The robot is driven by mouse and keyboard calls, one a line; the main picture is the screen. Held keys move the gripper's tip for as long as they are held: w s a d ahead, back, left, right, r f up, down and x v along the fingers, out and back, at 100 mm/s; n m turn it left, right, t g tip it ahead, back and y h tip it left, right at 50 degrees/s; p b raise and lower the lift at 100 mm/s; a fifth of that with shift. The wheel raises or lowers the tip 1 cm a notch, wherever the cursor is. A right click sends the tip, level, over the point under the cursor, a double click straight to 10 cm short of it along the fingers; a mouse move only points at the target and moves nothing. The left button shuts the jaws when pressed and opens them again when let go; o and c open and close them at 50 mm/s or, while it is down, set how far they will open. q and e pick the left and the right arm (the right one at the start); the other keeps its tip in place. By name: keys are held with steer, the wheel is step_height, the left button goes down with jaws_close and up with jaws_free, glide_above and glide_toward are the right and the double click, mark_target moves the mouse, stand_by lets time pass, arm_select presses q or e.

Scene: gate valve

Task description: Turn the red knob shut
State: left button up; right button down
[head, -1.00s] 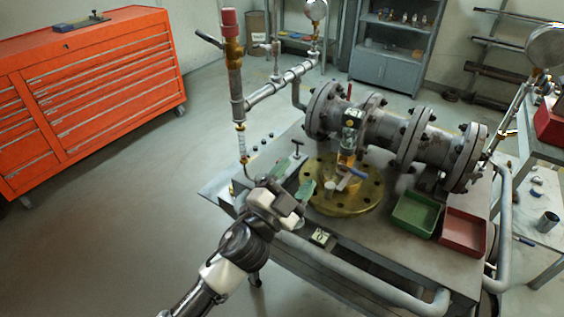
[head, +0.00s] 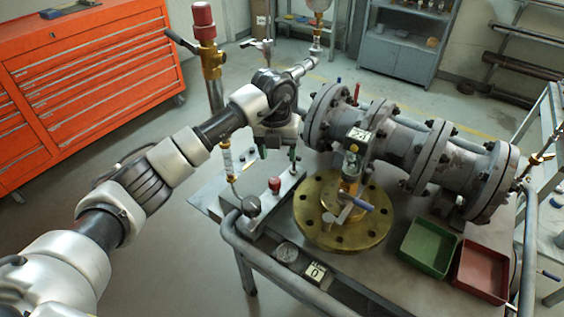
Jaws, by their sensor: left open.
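A small red knob (head: 275,185) stands upright on a grey block (head: 262,215) at the left side of the workbench. My left arm reaches in from the left, and its left gripper (head: 278,152) points down over the far end of that block. The gripper is open and lies behind and above the red knob in the picture, apart from it. My right gripper is not in view.
A brass flange with a blue-handled valve (head: 357,202) stands right of the block, before a large flanged pipe (head: 395,135). Green (head: 428,262) and red (head: 482,280) trays sit at the right. A red-capped pipe (head: 203,15) rises behind my arm. A grey rail edges the bench.

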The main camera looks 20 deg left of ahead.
mark_target(275, 179)
arm_select(q)
steer(key=shift+w+a+y, duration=0.25)
steer(key=shift+a+y, duration=0.15)
steer(key=shift+a, duration=0.15)
steer(key=f, duration=0.2)
steer(key=s+f, duration=0.1)
steer(key=shift+s+d+f+p, duration=0.1)
steer(key=shift+f+p, duration=0.3)
steer(key=f, duration=0.3)
steer(key=shift+w+f, duration=0.2)
steer(key=shift+f, duration=1.25)
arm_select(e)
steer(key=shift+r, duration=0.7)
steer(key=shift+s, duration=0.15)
